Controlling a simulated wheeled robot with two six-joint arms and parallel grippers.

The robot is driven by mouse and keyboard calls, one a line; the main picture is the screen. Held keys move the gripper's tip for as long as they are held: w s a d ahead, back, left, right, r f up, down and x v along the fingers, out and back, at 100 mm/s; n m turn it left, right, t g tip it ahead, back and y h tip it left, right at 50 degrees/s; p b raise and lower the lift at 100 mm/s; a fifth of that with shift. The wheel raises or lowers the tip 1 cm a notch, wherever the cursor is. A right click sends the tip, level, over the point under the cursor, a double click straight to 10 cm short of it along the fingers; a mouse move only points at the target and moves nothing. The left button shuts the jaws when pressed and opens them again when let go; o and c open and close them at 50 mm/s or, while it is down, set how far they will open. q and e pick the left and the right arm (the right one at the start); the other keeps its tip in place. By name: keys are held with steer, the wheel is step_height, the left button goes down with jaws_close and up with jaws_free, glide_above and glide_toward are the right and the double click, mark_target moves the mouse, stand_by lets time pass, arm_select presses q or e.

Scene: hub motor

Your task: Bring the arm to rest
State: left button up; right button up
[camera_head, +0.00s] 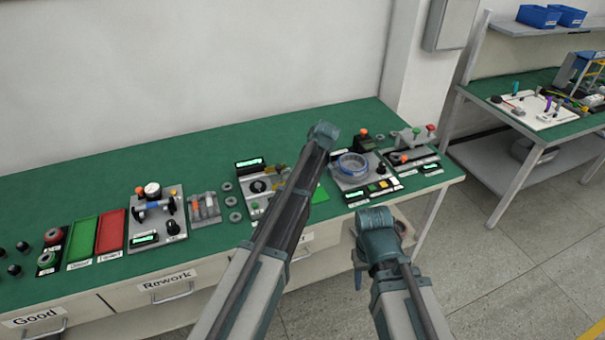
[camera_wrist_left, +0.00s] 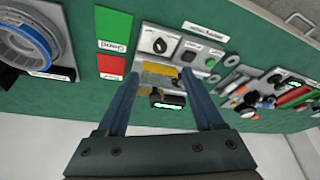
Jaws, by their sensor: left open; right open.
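My left arm (camera_head: 285,200) reaches up over the green bench, and its forearm hides most of the left gripper in the head view. In the left wrist view my left gripper (camera_wrist_left: 163,102) is open with nothing between its fingers, above a station with a small lit display (camera_wrist_left: 168,103). My right arm (camera_head: 402,295) is folded at the lower right, in front of the bench edge. My right gripper (camera_head: 358,268) is small and partly hidden beside the elbow; it is open, and I see nothing held in it.
The green bench (camera_head: 330,118) carries a green tray (camera_head: 82,243), a red tray (camera_head: 110,231), a gauge station (camera_head: 155,215) and a blue ring part (camera_head: 352,167). Drawers (camera_head: 168,290) are below its front edge. A second bench (camera_head: 575,130) stands right, with open floor (camera_head: 500,270) between.

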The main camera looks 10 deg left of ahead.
arm_select(q)
steer(key=s+d+m+g, duration=0.1)
steer(key=s+d+m, duration=0.3)
steer(key=s, duration=0.7)
steer(key=s+d+f+m+h, duration=0.1)
steer(key=s+d+m, duration=0.3)
steer(key=s, duration=0.7)
steer(key=s+d+m+g+h, duration=0.1)
steer(key=s+d+m, duration=0.3)
steer(key=s+m, duration=0.3)
steer(key=s, duration=0.4)
steer(key=shift+s+f+g, duration=0.15)
steer(key=shift+f+g, duration=0.15)
